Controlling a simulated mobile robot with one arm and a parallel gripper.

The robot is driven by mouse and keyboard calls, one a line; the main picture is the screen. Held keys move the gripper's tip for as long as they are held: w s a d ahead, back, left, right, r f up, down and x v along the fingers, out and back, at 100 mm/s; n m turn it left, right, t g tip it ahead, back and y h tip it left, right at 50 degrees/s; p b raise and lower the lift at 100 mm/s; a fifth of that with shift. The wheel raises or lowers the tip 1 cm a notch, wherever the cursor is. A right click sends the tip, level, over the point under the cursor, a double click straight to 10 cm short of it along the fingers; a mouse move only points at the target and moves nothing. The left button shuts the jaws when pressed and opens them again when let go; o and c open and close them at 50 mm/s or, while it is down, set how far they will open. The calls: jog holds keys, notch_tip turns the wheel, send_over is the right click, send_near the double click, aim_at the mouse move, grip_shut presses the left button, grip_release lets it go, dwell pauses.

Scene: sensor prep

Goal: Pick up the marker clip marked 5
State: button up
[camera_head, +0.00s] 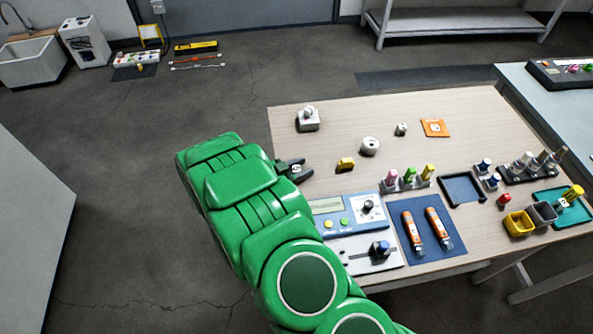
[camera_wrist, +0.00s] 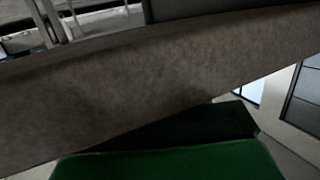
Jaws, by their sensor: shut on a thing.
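My gripper (camera_head: 301,174) is at the left edge of the wooden table in the head view, at the end of my green arm. Its dark fingers are shut on a small pale piece (camera_head: 296,168) with a dark mark on it, which appears to be the marker clip. The mark is too small to read surely as 5. The fingers and my arm hide part of the piece. I cannot tell its height over the table.
On the table (camera_head: 465,112) are a yellow piece (camera_head: 345,164) right of my gripper, a white knobbed block (camera_head: 308,121), a white round piece (camera_head: 369,146), an orange card (camera_head: 434,128) and a blue-grey panel (camera_head: 350,222) in front. A rack (camera_head: 407,184) holds coloured pieces. The back right is clear.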

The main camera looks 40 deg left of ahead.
jog(key=shift+r, duration=0.4)
notch_tip(320, 180, up, 3)
jog(key=shift+s+d+f, duration=0.1)
jog(key=shift+s+d, duration=0.05)
jog(key=s+d+r, duration=0.9)
jog(key=d, duration=0.1)
jog(key=shift+s+r, duration=0.15)
jog(key=shift+r, duration=0.05)
